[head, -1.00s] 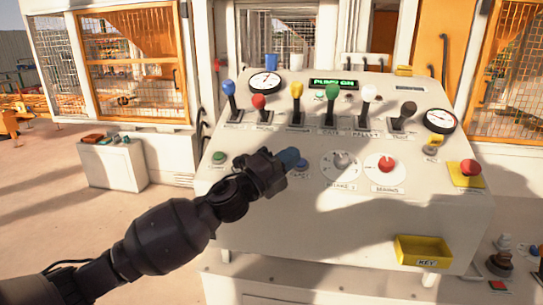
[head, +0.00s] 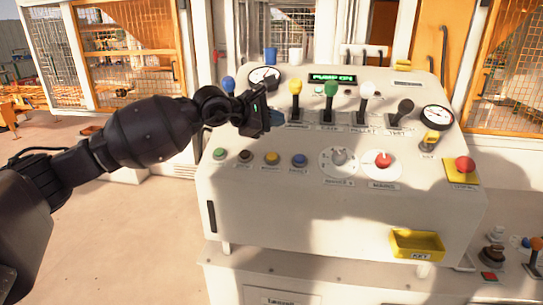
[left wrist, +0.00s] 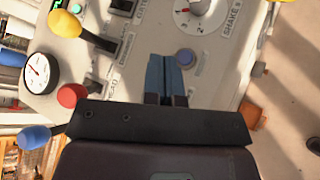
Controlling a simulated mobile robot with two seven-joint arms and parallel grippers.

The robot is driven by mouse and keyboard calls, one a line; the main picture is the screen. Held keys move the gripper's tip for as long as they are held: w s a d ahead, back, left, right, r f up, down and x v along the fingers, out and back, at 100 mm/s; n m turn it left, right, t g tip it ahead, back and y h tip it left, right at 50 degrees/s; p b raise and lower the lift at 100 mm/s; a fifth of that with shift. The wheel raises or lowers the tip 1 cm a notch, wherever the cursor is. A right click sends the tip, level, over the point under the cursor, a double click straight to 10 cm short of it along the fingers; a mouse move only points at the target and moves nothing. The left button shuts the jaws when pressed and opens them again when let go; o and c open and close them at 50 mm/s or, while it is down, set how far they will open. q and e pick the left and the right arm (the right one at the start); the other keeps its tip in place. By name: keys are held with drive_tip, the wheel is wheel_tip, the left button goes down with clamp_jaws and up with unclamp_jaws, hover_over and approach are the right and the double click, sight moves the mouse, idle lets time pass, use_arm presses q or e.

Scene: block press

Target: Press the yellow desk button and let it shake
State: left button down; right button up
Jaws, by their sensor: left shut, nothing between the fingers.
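The yellow desk button (head: 271,158) is a small round amber cap in the lower row of the sloped white console (head: 330,215). It sits between a dark button (head: 245,156) and a blue button (head: 299,160). My left gripper (head: 276,118) is shut and empty, with bluish fingertips over the panel above that row in the picture, apart from the button. In the left wrist view its closed fingers (left wrist: 165,76) point at the panel beside the blue button (left wrist: 186,56). I cannot make out the yellow desk button there. My right gripper is not in view.
Levers with coloured knobs, including a green one (head: 331,89), stand along the console's upper part, near my left gripper. Two dials, a red stop button (head: 464,164) and a yellow key tray (head: 417,244) are to the right. The display (head: 332,78) reads "PUMP ON".

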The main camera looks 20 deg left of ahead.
use_arm(q)
drive_tip(key=shift+w+a+f+m+y, duration=0.2)
drive_tip(key=shift+a+f+m+y, duration=0.7)
drive_tip(key=shift+a+m+y, duration=0.25)
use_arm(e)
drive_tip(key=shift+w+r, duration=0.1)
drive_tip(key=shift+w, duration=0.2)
use_arm(q)
drive_tip(key=shift+d, duration=0.1)
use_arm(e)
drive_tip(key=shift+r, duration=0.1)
use_arm(q)
drive_tip(key=shift+f, duration=0.1)
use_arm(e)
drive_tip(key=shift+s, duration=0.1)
use_arm(q)
drive_tip(key=b, duration=0.2)
hover_over(272, 157)
drive_tip(key=s, duration=0.3)
drive_tip(key=f, duration=0.6)
drive_tip(key=shift+w+d+f, duration=0.25)
drive_tip(key=shift+w+f+b, duration=0.4)
drive_tip(key=shift+f+b, duration=0.3)
drive_tip(key=shift+a, duration=0.1)
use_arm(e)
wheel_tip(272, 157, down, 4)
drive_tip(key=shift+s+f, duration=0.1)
